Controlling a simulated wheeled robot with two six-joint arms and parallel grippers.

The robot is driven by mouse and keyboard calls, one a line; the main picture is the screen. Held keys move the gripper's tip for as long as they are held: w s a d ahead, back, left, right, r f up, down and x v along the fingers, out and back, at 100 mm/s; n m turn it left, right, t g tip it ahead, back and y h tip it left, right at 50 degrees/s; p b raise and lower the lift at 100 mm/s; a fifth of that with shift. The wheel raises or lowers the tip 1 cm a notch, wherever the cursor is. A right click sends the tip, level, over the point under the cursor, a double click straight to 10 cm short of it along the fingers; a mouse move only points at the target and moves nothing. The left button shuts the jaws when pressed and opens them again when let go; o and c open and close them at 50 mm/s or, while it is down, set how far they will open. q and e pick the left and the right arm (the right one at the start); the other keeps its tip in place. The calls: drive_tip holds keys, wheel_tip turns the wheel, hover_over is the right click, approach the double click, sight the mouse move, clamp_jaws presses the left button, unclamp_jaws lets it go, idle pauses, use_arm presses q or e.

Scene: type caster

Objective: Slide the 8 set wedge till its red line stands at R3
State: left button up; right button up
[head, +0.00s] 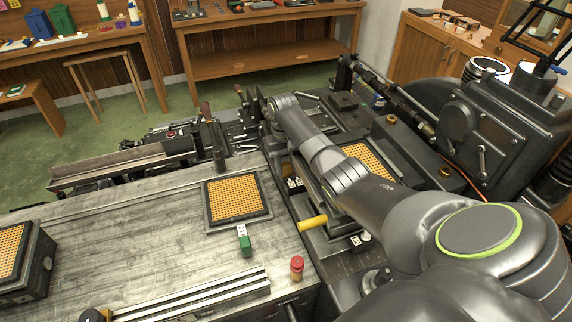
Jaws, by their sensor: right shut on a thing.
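My right arm reaches from the lower right across the caster to the upper left. My right gripper (264,112) is at the far side of the machine, among dark metal parts, partly hidden by its own wrist. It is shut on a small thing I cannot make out. I cannot pick out the 8 set wedge, its red line or the R3 mark at this size. My left gripper is not in view.
An orange matrix grid in a dark frame (238,198) lies on the grey bench top (130,235). The caster's dark housing (485,125) stands at right.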

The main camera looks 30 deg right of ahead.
drive_tip(key=shift+c, duration=1)
drive_tip(key=o, duration=0.5)
drive_tip(key=c, duration=0.5)
drive_tip(key=shift+c, duration=0.2)
drive_tip(key=shift+w+a+p, duration=0.2)
drive_tip(key=shift+a+p, duration=0.05)
drive_tip(key=shift+a, duration=0.35)
drive_tip(key=shift+w+a+p, duration=0.15)
drive_tip(key=shift+a+p, duration=0.1)
drive_tip(key=shift+a, duration=0.35)
drive_tip(key=o, duration=1.2)
drive_tip(key=shift+r, duration=0.15)
